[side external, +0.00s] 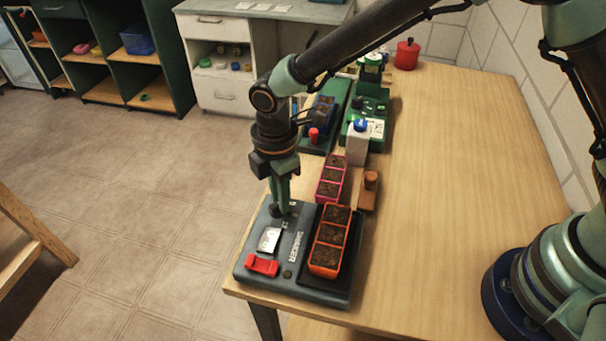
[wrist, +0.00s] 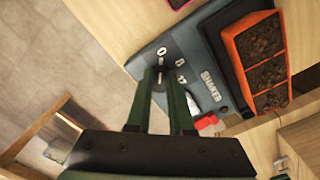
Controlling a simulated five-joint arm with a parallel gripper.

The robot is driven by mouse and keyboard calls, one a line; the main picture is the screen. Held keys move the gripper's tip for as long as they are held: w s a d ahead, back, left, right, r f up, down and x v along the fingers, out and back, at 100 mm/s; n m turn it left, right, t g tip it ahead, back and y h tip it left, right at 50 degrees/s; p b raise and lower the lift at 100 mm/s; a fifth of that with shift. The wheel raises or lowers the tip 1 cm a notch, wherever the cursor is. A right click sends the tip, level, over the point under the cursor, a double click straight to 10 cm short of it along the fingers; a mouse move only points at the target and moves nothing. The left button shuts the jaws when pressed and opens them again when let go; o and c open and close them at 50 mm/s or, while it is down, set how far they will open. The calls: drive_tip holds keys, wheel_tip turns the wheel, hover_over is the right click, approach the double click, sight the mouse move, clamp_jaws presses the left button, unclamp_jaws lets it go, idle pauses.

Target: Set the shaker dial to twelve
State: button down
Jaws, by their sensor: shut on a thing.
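The shaker (side external: 250,257) is a dark grey machine at the table's near left corner, with an orange tray of soil cells (side external: 325,262) on its right part. It also shows in the wrist view (wrist: 142,64). My gripper (side external: 281,209) points down at the panel's far left part. In the wrist view my gripper (wrist: 160,82) is shut on the small dark dial (wrist: 159,80). White marks stand around the dial, with 0 above it and 12 (wrist: 181,79) to its right. The fingers hide much of the dial, and I cannot tell its setting.
A red switch (side external: 262,265) and a white plate (side external: 270,240) are on the shaker's panel, nearer the camera. A pink tray (side external: 331,180) and a wooden tool (side external: 369,190) lie behind the shaker. Green equipment (side external: 378,105) stands further back. The table's right side is clear.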

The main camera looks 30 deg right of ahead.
drive_tip(key=shift+m, duration=0.3)
drive_tip(key=m, duration=0.4)
drive_tip(key=shift+s, duration=0.15)
drive_tip(key=m, duration=0.5)
drive_tip(key=shift+s+a+r+m, duration=0.1)
drive_tip(key=shift+m, duration=0.3)
drive_tip(key=m, duration=0.4)
drive_tip(key=shift+s+a+m, duration=0.1)
drive_tip(key=shift+a+m, duration=0.05)
drive_tip(key=shift+m, duration=0.15)
drive_tip(key=shift+a+m, duration=0.15)
drive_tip(key=shift+m, duration=2.35)
drive_tip(key=c, duration=0.8)
unclamp_jaws()
